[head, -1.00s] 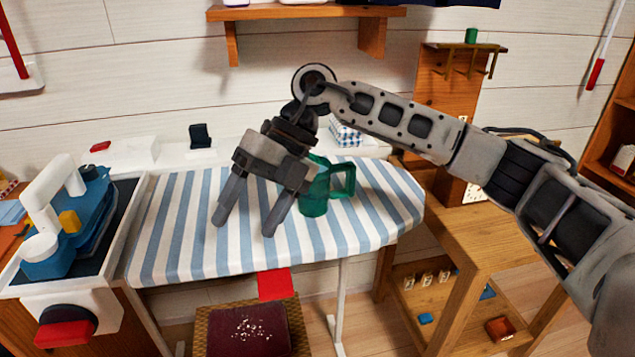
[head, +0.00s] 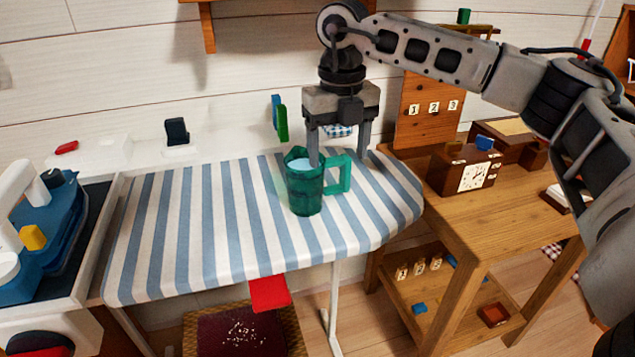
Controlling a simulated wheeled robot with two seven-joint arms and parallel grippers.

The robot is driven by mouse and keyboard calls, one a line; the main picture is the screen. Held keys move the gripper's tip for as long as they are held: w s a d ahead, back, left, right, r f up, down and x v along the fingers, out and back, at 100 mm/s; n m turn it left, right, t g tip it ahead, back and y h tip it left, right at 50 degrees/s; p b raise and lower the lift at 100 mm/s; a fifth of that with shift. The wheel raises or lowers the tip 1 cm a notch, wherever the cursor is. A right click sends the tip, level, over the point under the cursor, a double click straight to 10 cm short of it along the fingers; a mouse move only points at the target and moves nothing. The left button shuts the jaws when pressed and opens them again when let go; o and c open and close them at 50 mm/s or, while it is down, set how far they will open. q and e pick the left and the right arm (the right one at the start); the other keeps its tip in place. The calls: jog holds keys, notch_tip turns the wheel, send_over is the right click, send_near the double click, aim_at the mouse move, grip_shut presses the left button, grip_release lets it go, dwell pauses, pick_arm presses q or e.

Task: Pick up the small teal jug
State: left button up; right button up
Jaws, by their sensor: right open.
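The small teal jug (head: 304,192) stands upright on the striped ironing board, right of its middle. Its handle points right, and a pale blue surface shows inside its mouth. My right gripper (head: 338,158) points straight down at the jug's rim and handle, open and empty. Its left finger overlaps the jug's mouth; I cannot tell whether the tip is inside it or behind it. Its right finger comes down beside the far side of the handle. My left gripper is not in view.
The ironing board (head: 190,235) is otherwise mostly clear. A blue and white iron-like machine (head: 45,225) stands at the left. A wooden table (head: 480,225) with a clock box (head: 470,177) is at the right. A green and blue object (head: 280,119) is behind the jug.

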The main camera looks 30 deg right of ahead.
aim_at(335, 187)
jog(key=shift+a+f, duration=0.2)
jog(key=shift+f, duration=2.85)
jog(key=shift+r, duration=0.1)
jog(key=c, duration=1.2)
